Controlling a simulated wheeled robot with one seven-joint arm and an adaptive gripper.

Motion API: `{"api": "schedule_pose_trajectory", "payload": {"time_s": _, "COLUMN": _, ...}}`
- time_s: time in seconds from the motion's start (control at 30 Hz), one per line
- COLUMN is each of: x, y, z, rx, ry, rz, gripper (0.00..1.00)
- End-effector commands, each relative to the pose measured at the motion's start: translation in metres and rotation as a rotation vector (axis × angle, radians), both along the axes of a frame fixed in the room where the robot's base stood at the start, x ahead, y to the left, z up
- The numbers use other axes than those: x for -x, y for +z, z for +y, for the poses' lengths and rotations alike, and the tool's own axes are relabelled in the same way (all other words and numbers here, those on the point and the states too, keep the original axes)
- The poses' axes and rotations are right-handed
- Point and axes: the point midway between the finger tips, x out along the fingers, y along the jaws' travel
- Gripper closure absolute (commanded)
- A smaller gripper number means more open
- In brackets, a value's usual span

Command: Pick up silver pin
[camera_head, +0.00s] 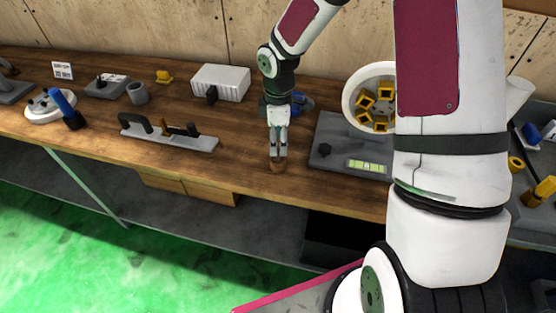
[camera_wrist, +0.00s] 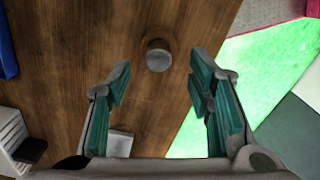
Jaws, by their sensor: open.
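The silver pin (camera_wrist: 158,58) shows in the wrist view as a short round grey piece with a flat end, upright on the wooden workbench (camera_wrist: 110,30). It lies ahead of and between the two finger lines. My gripper (camera_wrist: 158,75) is open, with its teal-lined fingers apart and nothing between the tips. In the head view my gripper (camera_head: 278,156) points down near the bench's front edge. A small brownish piece (camera_head: 278,167) shows just under the fingertips there; I cannot make out the pin's detail in that view.
A blue object (camera_head: 300,102) is behind. A grey fixture with handles (camera_head: 170,138) lies left. Bench around the pin is clear.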

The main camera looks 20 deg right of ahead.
Motion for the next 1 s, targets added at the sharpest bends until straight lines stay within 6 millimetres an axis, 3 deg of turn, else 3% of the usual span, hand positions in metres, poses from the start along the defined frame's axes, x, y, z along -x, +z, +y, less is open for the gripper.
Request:
{"api": "schedule_pose_trajectory", "payload": {"time_s": 0.33, "x": -0.002, "y": -0.043, "z": 0.001, "rx": 0.000, "ry": 0.000, "rz": 0.003, "gripper": 0.53}}
{"api": "schedule_pose_trajectory", "payload": {"time_s": 0.63, "x": -0.003, "y": -0.049, "z": 0.000, "rx": 0.000, "ry": -0.001, "rz": 0.000, "gripper": 0.53}}
{"api": "schedule_pose_trajectory", "payload": {"time_s": 0.67, "x": -0.003, "y": -0.049, "z": 0.000, "rx": 0.000, "ry": -0.001, "rz": 0.000, "gripper": 0.55}}
{"api": "schedule_pose_trajectory", "payload": {"time_s": 0.87, "x": -0.003, "y": -0.049, "z": 0.000, "rx": 0.000, "ry": -0.001, "rz": 0.000, "gripper": 1.00}}
{"api": "schedule_pose_trajectory", "payload": {"time_s": 1.0, "x": -0.003, "y": -0.049, "z": 0.000, "rx": 0.000, "ry": -0.001, "rz": 0.000, "gripper": 1.00}}
